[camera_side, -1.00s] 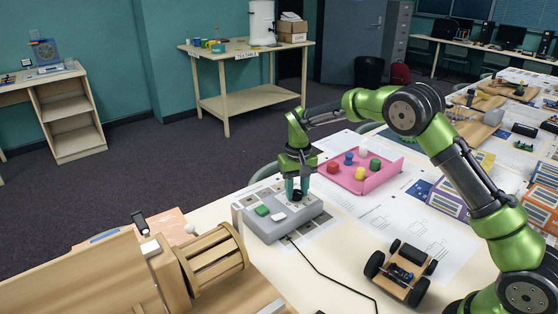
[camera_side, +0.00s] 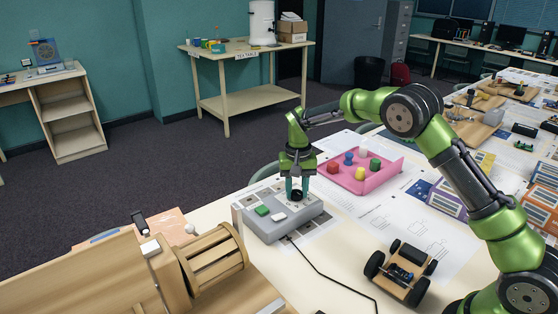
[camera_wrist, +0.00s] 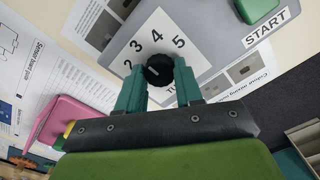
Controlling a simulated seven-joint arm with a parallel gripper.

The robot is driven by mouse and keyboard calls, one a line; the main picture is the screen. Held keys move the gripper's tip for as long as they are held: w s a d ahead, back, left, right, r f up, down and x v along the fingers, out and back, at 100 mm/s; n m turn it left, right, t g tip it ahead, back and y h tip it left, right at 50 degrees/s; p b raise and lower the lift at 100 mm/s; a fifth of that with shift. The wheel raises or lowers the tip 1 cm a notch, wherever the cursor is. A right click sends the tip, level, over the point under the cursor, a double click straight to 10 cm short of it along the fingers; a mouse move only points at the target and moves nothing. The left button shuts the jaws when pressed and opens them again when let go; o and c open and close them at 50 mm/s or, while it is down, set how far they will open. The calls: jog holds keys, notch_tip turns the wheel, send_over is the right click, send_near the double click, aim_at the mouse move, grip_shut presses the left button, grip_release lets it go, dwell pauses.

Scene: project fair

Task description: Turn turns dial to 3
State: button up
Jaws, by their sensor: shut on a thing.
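The turns dial is a round black knob (camera_wrist: 158,70) on a white number plate (camera_wrist: 150,42) of the grey control box (camera_side: 265,226). In the wrist view the numbers 2, 3, 4 and 5 show around it. A small pale mark lies on the knob, but I cannot tell for certain which number it points to. My gripper (camera_wrist: 159,68) is shut on the knob, one teal finger on each side. In the side view my gripper (camera_side: 298,192) points straight down over the dial, and the knob is mostly between the fingers.
A pink tray (camera_side: 344,184) with coloured pegs stands behind to the right. A small wheeled car (camera_side: 398,272) and a black cable (camera_side: 330,277) lie in front.

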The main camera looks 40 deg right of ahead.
aim_at(301, 194)
jog(key=o, duration=1)
jog(key=shift+o, duration=0.2)
jog(key=shift+r, duration=0.15)
notch_tip(301, 194, up, 17)
jog(key=s+a+r+n+t+y, duration=0.1)
jog(key=s+a+t, duration=0.1)
jog(key=s, duration=1.2)
jog(key=s+a+r+n+t+y, duration=0.1)
jog(key=s+t, duration=0.4)
jog(key=s, duration=1)
jog(key=shift+s+a+r+n, duration=0.15)
jog(key=shift+s+a+n, duration=0.05)
jog(key=shift+a+n, duration=0.35)
